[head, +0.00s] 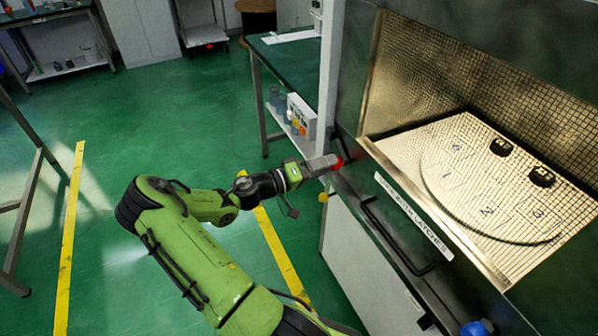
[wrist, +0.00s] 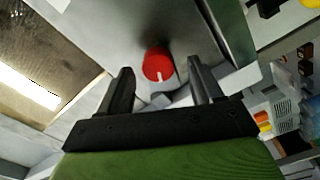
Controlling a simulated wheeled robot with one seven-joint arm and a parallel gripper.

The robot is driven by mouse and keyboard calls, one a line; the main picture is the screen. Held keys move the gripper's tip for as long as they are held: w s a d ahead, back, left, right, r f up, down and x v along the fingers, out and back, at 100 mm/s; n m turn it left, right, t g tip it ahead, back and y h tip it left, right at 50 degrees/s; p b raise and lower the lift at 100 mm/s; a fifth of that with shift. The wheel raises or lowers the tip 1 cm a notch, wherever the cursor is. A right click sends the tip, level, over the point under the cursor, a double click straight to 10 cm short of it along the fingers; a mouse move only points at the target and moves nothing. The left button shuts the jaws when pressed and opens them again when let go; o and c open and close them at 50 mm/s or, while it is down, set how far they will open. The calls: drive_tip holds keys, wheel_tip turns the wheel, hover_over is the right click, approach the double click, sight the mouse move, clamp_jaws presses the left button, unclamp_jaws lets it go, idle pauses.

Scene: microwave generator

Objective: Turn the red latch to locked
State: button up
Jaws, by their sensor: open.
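The red latch (wrist: 158,64) is a round red knob with a white pointer mark, on a grey metal panel in the wrist view. In the head view the red latch (head: 338,162) shows as a small red spot at the tip of my gripper (head: 330,163). In the wrist view my gripper (wrist: 160,88) is open, with one dark finger on each side of the knob. The knob appears between and just beyond the fingertips. I cannot tell whether either finger touches it. The white mark points toward my gripper's palm.
The microwave generator's open chamber (head: 470,180) has a mesh-lined interior with a round numbered plate. A black handle (head: 395,240) and a white label strip (head: 413,216) are on its front. A yellow knob (head: 323,197) sits below my gripper. A side table (head: 285,60) stands behind.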

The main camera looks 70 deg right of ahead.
drive_tip(key=p+v, duration=0.1)
drive_tip(key=v, duration=1.1)
drive_tip(key=shift+w+a+p, duration=0.2)
drive_tip(key=shift+p, duration=0.15)
drive_tip(key=w+d+r+m+g+y+p, duration=0.1)
drive_tip(key=w+d+r+m+y+p, duration=0.1)
drive_tip(key=d+r+m+y+p, duration=0.3)
drive_tip(key=shift+m+y, duration=0.3)
drive_tip(key=shift+m, duration=0.2)
drive_tip(key=x, duration=0.5)
drive_tip(key=f+x, duration=0.1)
drive_tip(key=x, duration=0.4)
drive_tip(key=a+b+x, duration=0.1)
drive_tip(key=x, duration=0.4)
drive_tip(key=shift+s+f, duration=0.15)
drive_tip(key=shift+c, duration=0.4)
